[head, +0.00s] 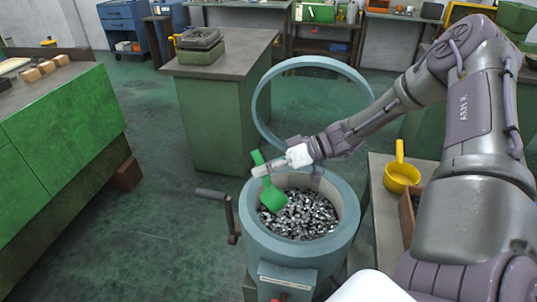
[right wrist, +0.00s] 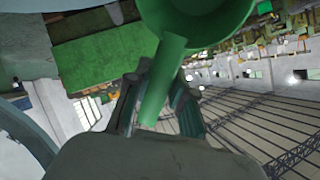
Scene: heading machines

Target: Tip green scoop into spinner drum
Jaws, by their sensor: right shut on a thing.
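The green scoop (head: 273,198) is in my right gripper (head: 264,170), which is shut on its handle. Its bowl hangs tilted, low over the left side of the drum mouth. The bowl and handle of the green scoop (right wrist: 165,85) also show in the right wrist view, the handle between the fingers of my right gripper (right wrist: 160,100). I cannot tell whether the bowl touches the pieces below. The blue-grey spinner drum (head: 278,250) is open and holds many small shiny metal pieces (head: 310,215). My left gripper is not in view.
The drum's round lid ring (head: 260,105) stands raised behind it. A crank handle (head: 212,194) sticks out at the drum's left. A yellow scoop (head: 402,178) rests on a side table at right. A green cabinet (head: 65,135) stands at left, with open floor between.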

